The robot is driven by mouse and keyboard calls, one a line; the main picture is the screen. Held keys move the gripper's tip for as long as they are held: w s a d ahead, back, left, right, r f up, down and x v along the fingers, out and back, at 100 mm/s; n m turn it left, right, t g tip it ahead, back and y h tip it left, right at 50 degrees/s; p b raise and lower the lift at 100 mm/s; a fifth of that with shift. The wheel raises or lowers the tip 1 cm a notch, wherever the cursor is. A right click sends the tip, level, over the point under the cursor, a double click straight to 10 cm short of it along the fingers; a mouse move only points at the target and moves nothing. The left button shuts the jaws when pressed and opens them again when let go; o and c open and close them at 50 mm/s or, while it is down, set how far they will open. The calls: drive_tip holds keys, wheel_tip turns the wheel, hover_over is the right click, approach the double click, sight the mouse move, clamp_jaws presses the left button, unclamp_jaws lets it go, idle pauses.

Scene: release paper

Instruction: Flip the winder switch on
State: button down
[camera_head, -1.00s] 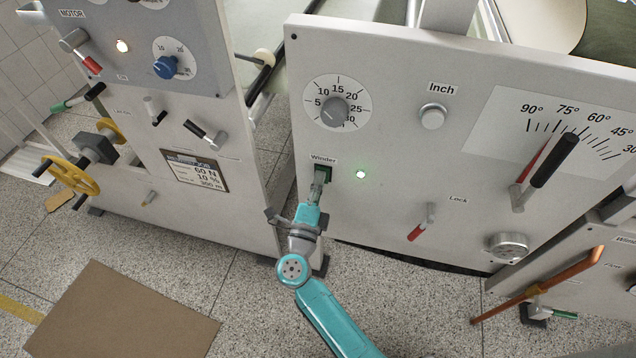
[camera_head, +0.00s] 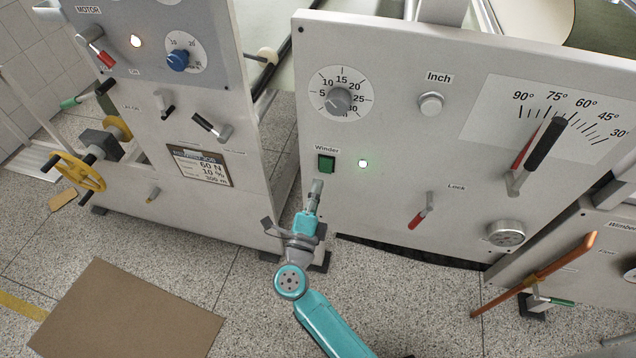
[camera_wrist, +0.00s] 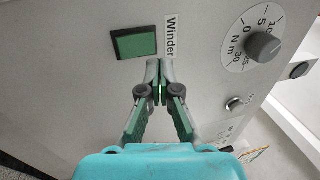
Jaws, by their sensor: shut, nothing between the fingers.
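The winder switch (camera_head: 326,164) is a small green rocker in a dark frame under the "Winder" label on the grey panel (camera_head: 385,140). It also shows in the wrist view (camera_wrist: 135,43), where its whole face is uncovered. A lamp (camera_head: 363,164) to its right is lit whitish with a green rim. My gripper (camera_head: 317,184) is just below the switch in the head view, apart from it. In the wrist view my gripper (camera_wrist: 160,66) has its fingertips together with nothing between them, beside the switch and the label.
A dial (camera_head: 338,101) is above the switch, and the Inch button (camera_head: 431,104) is to the upper right. The red-tipped Lock lever (camera_head: 420,212) is to the right. A motor cabinet (camera_head: 205,120) stands at left, with a gap between it and the panel.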

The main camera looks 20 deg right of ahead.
drive_tip(key=r+v, duration=0.1)
drive_tip(key=v, duration=0.6)
drive_tip(key=shift+s+a+r, duration=0.25)
drive_tip(key=shift+s+r, duration=0.05)
drive_tip(key=shift+r, duration=0.2)
drive_tip(key=shift+d, duration=0.1)
drive_tip(key=s+d+n+y, duration=0.1)
drive_tip(key=s+n+y, duration=0.3)
drive_tip(key=s+n, duration=0.4)
drive_tip(key=s+d+n+g+y, duration=0.1)
drive_tip(key=s+n+y, duration=0.3)
drive_tip(key=s, duration=1.2)
drive_tip(key=s+d+n+y, duration=0.2)
drive_tip(key=s+n+y, duration=0.2)
drive_tip(key=s+n, duration=0.8)
drive_tip(key=shift+d+n+g, duration=0.35)
drive_tip(key=shift+n+g, duration=0.05)
drive_tip(key=shift+n, duration=0.2)
